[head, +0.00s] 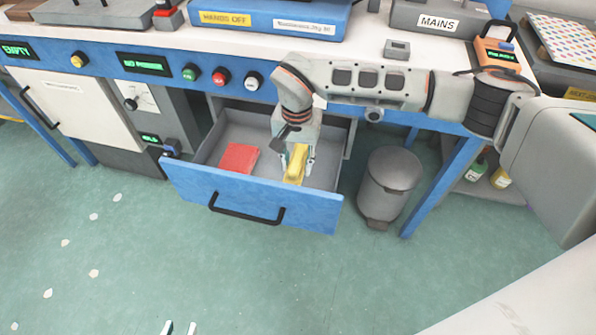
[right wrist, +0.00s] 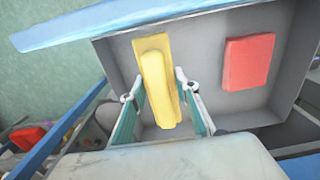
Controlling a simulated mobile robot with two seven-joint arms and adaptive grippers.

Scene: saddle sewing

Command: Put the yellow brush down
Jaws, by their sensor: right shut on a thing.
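The yellow brush (head: 296,164) is inside the open blue-fronted drawer (head: 250,194), toward its right side. My right gripper (head: 297,160) reaches down into the drawer from above and is shut on the brush. In the right wrist view the brush (right wrist: 160,85) lies between the two fingers of my right gripper (right wrist: 158,92). I cannot tell whether the brush touches the drawer floor. My left gripper (head: 179,328) shows only its two fingertips at the bottom edge of the head view; they are apart with nothing between them.
A red block (head: 239,158) lies in the drawer left of the brush and also shows in the right wrist view (right wrist: 248,61). A grey bin (head: 391,183) stands on the floor right of the drawer. The workbench (head: 370,45) is above. The floor in front is open.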

